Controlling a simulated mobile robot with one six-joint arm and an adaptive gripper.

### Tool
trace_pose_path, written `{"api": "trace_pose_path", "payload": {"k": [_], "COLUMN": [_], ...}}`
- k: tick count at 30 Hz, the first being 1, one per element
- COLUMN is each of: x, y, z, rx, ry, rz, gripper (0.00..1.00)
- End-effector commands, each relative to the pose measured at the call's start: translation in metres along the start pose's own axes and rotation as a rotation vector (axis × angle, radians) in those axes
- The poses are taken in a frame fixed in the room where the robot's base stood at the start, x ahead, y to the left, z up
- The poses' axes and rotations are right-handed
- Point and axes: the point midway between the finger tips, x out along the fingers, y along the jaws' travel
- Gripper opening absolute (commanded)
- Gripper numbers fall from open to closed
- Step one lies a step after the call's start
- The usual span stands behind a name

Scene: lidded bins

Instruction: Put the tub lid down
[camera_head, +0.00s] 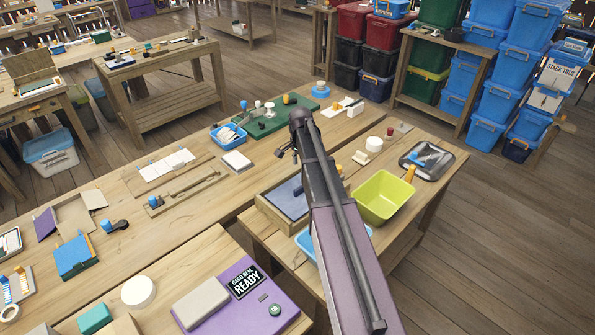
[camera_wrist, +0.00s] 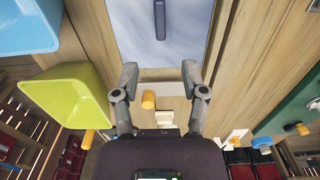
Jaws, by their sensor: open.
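A flat blue-grey panel with a dark bar handle (camera_wrist: 160,18), which looks like the tub lid, lies inside a wooden frame in the wrist view. In the head view the panel (camera_head: 284,199) sits in a low wooden box, partly hidden by my arm. I cannot tell whether it rests on a tub. My gripper (camera_wrist: 160,72) is open, its two fingers apart with nothing held between them. The handle is beyond the fingertips, apart from them. In the head view my gripper (camera_head: 287,150) is dark and small, above the bench behind the box.
A lime green tub (camera_head: 366,207) stands right of the box, with a dark tray (camera_head: 450,165) behind it. A blue tub (camera_head: 304,242) is partly hidden by my arm. A green board (camera_head: 262,128) holds small parts. Some bare bench lies left of the box.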

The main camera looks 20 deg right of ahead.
Motion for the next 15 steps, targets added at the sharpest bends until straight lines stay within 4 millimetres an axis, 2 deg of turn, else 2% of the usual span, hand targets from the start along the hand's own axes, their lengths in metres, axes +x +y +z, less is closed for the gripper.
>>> {"api": "trace_pose_path", "payload": {"k": [5,8,15], "x": [0.000,0.000,0.000], "y": [0.010,0.022,0.070], "z": [0.019,0.042,0.124], "rx": [-0.068,-0.164,-0.543], "ry": [0.000,0.000,0.000], "rz": [0.000,0.000,0.000], "gripper": [0.56,0.56,0.56]}}
